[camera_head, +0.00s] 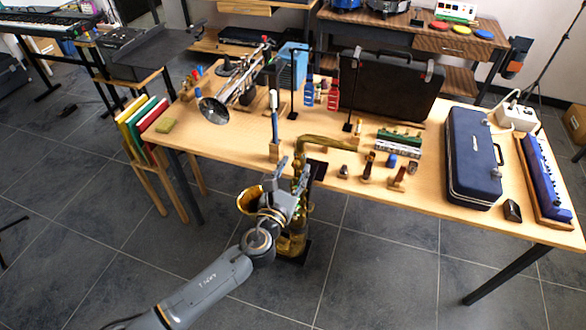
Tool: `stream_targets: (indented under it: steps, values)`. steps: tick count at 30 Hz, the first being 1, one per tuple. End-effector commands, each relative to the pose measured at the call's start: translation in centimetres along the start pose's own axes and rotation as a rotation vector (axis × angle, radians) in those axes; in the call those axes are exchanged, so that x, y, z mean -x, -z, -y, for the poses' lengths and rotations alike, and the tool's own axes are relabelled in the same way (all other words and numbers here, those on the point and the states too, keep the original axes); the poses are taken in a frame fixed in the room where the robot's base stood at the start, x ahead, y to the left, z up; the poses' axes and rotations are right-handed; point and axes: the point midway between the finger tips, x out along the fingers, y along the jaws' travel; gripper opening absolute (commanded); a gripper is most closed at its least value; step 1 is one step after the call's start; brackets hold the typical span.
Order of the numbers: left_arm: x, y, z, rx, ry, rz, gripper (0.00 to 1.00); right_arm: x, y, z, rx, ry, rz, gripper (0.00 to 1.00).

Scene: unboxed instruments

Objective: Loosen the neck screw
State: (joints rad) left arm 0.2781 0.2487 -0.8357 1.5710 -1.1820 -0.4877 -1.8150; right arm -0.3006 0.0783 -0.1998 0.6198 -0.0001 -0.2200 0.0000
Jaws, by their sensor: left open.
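A gold saxophone (291,246) stands upright at the front edge of the wooden table. Its curved neck (335,144) reaches right over the tabletop, and part of its bell shows to the left of my gripper. My left gripper (290,169) is at the upper body, just below where the neck joins, with its fingers pointing up and open. It hides part of the saxophone's body. The neck screw is too small to make out, and I cannot tell whether the fingers touch it. My right gripper is out of view.
Thin stands rise behind the saxophone. Coloured books (142,114) stand at the left. The floor in front is clear.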

Motion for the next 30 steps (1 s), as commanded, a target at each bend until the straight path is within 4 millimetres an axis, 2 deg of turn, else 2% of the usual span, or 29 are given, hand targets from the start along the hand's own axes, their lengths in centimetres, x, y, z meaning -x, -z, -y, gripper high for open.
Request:
stream_targets:
  steps: [6,8,12,13,23,30]
  values:
    - [-0.05,-0.03,-0.02,0.000,0.000,0.001,0.42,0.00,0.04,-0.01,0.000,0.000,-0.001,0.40]
    - [-0.04,-0.02,-0.02,0.000,0.000,0.000,0.32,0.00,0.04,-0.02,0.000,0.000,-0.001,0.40]
    - [-0.03,-0.02,-0.02,0.000,-0.001,0.000,0.03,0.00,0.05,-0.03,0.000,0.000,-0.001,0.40]
    - [-0.03,-0.01,-0.02,0.000,-0.001,0.000,0.00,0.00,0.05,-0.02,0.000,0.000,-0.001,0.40]
    - [-0.01,0.05,-0.01,0.024,-0.001,0.000,0.00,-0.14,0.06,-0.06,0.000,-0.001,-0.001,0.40]
    - [-0.02,0.09,-0.02,0.140,-0.002,0.001,0.00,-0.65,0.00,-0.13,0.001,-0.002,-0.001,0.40]
